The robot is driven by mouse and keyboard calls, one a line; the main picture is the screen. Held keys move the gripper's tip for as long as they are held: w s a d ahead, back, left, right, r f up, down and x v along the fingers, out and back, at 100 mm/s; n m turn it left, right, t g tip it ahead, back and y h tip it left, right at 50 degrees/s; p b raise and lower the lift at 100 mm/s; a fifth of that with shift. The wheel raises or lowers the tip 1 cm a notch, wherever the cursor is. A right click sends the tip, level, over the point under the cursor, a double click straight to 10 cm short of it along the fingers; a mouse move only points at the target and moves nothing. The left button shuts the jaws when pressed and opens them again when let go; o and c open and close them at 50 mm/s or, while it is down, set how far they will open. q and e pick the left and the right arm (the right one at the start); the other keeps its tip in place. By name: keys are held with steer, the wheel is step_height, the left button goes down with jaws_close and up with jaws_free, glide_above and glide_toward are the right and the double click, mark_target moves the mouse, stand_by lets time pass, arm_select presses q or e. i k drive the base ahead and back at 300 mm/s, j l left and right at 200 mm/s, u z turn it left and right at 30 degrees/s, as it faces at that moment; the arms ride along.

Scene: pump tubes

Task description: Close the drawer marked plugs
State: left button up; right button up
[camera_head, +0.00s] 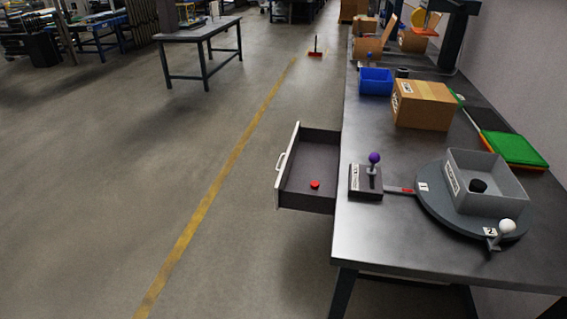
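The drawer (310,158) sticks out from the left side of the workbench, pulled well open. Its white handle (281,166) is on its left front, facing the aisle. A small red round part (315,184) lies inside on the drawer's floor. Any marking on the drawer's front faces away and cannot be read. Neither of my grippers shows in the head view.
The workbench (362,225) carries a purple-knobbed lever box (367,182), a turntable (433,203) with a grey bin (487,190), a cardboard box (424,106) and a blue bin (375,82). The floor (130,180) left of the drawer is clear, with a yellow line (215,190).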

mark_target(312, 154)
steer(key=j+z, duration=0.3)
steer(key=j, duration=0.6)
steer(key=i+j+z, duration=0.15)
steer(key=j, duration=0.3)
steer(key=i+j+z, duration=0.15)
steer(key=j, duration=0.3)
steer(key=i+j+z, duration=0.15)
steer(key=j, duration=0.25)
steer(key=i+j+z, duration=0.15)
steer(key=j, duration=0.25)
steer(key=i+j+z, duration=0.35)
steer(key=i, duration=0.2)
steer(key=i+j+z, duration=0.75)
steer(key=i+j, duration=0.15)
steer(key=j, duration=0.25)
